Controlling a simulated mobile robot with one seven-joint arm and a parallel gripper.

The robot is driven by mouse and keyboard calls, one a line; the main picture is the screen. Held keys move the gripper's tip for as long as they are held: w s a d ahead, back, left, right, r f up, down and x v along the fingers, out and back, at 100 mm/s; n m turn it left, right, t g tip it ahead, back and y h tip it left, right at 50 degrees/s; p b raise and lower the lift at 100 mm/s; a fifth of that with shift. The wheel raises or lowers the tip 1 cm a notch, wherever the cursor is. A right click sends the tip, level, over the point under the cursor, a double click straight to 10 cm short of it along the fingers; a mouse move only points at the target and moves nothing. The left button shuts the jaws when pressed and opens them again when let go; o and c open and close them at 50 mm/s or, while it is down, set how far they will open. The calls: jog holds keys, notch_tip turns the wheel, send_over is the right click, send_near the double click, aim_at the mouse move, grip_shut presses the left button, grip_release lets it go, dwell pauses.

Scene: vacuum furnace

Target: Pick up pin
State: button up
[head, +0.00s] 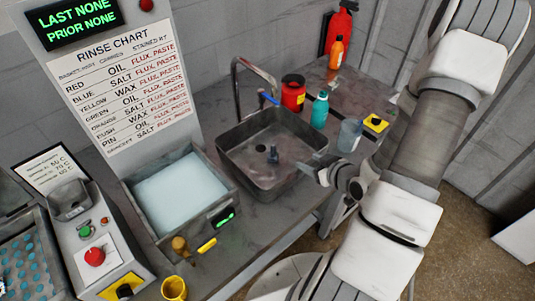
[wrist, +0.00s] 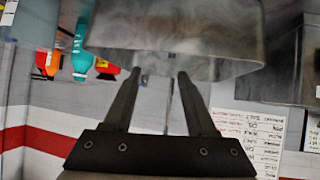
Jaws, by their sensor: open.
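A small dark blue-grey upright piece (head: 273,155), which looks like the pin, stands on the floor of the grey metal sink (head: 231,152). I cannot tell its exact shape. My gripper (head: 310,166) is at the right side of the sink, near its rim, to the right of the piece and apart from it. In the wrist view, my gripper (wrist: 160,74) has its two dark fingers apart with nothing between them. The sink's grey metal (wrist: 180,45) fills the upper middle of that view. The pin cannot be made out there.
A curved faucet (head: 236,85) rises behind the sink. A red can (head: 293,95), a teal bottle (head: 320,110) and a grey-blue container (head: 349,136) stand behind and right. A liquid-filled bath (head: 182,193) is left of the sink, below the rinse chart (head: 125,85).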

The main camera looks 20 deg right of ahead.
jog(key=w+a+b, duration=0.1)
jog(key=b, duration=0.2)
jog(key=w+a+f+t+b, duration=0.1)
jog(key=b, duration=0.2)
jog(key=shift+w+f+y+b, duration=0.15)
jog(key=shift+w+y+b, duration=0.15)
jog(key=shift+b, duration=0.1)
jog(key=shift+w+a+b, duration=0.1)
jog(key=shift+b, duration=0.4)
jog(key=b, duration=0.3)
jog(key=shift+w+a+f+b, duration=0.15)
jog(key=shift+f+b, duration=0.15)
jog(key=shift+b, duration=0.05)
